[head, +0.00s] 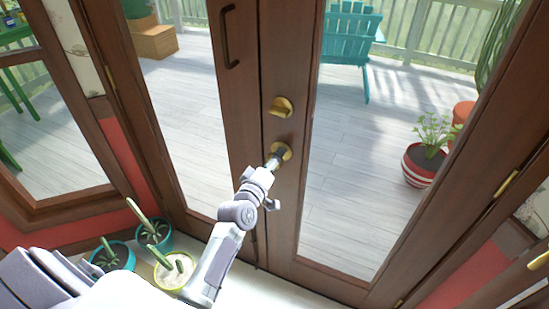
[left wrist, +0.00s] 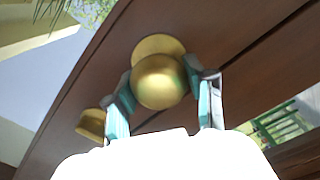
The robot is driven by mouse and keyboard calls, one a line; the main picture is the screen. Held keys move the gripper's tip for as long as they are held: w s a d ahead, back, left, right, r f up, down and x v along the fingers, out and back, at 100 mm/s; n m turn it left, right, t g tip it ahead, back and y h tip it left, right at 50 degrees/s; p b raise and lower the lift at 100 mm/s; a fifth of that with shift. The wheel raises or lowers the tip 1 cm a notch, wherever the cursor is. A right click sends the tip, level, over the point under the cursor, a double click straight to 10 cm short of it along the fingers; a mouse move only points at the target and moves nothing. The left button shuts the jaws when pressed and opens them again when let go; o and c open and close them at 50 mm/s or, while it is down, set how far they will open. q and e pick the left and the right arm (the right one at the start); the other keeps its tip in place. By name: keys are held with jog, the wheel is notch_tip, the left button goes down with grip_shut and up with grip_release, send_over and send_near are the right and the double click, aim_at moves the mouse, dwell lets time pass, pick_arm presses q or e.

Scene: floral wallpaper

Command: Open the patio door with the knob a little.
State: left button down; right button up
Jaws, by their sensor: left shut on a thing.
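The patio door (head: 290,200) is a brown wooden door with tall glass panes. Its round brass knob (head: 284,149) sits on the stile of the right leaf, near the seam with the left leaf. My left gripper (head: 273,161) reaches up to the knob from the lower left and is shut on it. In the left wrist view the knob (left wrist: 158,80) sits between the two teal-padded fingers of the gripper (left wrist: 162,92). No clear gap shows at the seam. My right gripper is not in view.
A brass lock (head: 282,107) is above the knob, and a dark pull handle (head: 229,38) is on the left leaf. Several potted cacti (head: 172,270) stand on the floor at the lower left. Beyond the glass are a teal chair (head: 347,40) and a striped pot (head: 421,167) on the deck.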

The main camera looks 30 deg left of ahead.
pick_arm(q)
jog(key=shift+n, duration=0.3)
dwell(0.4)
jog(key=s+d+y+p, duration=0.1)
jog(key=s+d+p, duration=0.2)
jog(key=s, duration=0.8)
jog(key=s+d+n+y+p, duration=0.1)
jog(key=s+d+p, duration=0.2)
jog(key=s, duration=0.9)
jog(key=d, duration=0.3)
jog(key=shift+s+p, duration=0.15)
jog(key=shift+p, duration=0.15)
jog(key=shift+a, duration=0.1)
jog(key=shift+c, duration=1.9)
grip_release()
